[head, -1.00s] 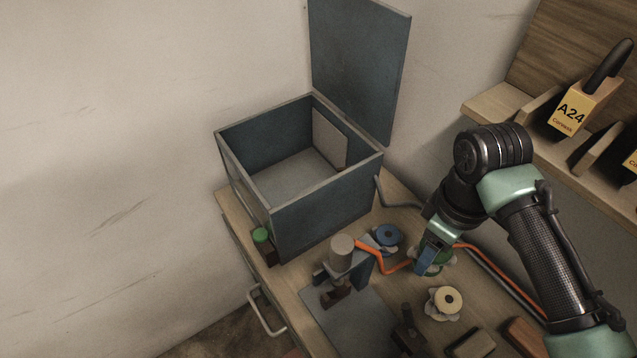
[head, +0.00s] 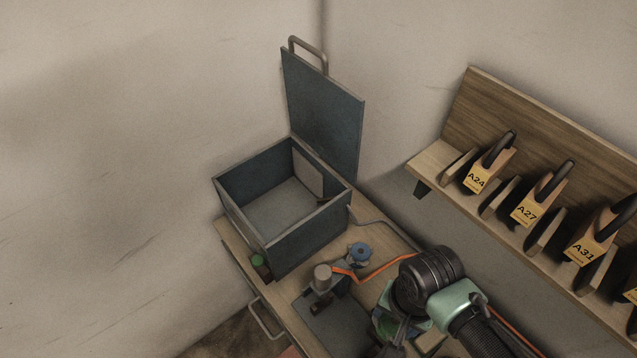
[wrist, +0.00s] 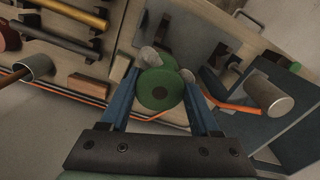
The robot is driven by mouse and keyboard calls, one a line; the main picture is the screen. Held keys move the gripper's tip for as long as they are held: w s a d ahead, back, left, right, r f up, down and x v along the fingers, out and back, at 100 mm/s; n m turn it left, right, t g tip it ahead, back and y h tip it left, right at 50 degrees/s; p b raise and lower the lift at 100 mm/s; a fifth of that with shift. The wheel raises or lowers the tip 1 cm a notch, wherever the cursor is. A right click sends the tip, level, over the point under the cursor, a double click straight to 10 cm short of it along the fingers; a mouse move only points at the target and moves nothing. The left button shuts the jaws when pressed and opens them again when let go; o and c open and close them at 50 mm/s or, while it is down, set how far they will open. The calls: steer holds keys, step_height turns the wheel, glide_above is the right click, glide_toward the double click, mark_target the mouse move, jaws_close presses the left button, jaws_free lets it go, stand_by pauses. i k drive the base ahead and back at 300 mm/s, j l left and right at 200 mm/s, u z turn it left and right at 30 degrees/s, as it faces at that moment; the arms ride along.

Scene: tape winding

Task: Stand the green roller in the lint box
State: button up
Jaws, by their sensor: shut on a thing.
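In the head view my arm hides most of the gripper and roller at the bottom right of the bench. The lint box (head: 310,232) is blue-grey, with its lid (head: 325,115) standing open at the back. Its pale floor is visible and a light panel is on an inside wall. My gripper is outside it, to the front right.
A wall shelf (head: 436,160) with labelled blocks runs along the right.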

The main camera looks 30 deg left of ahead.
mark_target(280, 225)
steer(key=z, duration=0.4)
steer(key=j+z, duration=0.15)
steer(key=z, duration=0.2)
steer(key=k+z, duration=0.1)
steer(key=z, duration=0.3)
steer(key=k+j, duration=0.1)
steer(key=u, duration=0.4)
steer(key=k+j+u, duration=0.1)
steer(key=u, duration=0.3)
steer(key=j+u, duration=0.15)
steer(key=u, duration=0.25)
steer(key=j+u, duration=0.1)
steer(key=u, duration=0.35)
steer(key=j+u, duration=0.1)
steer(key=u, duration=0.3)
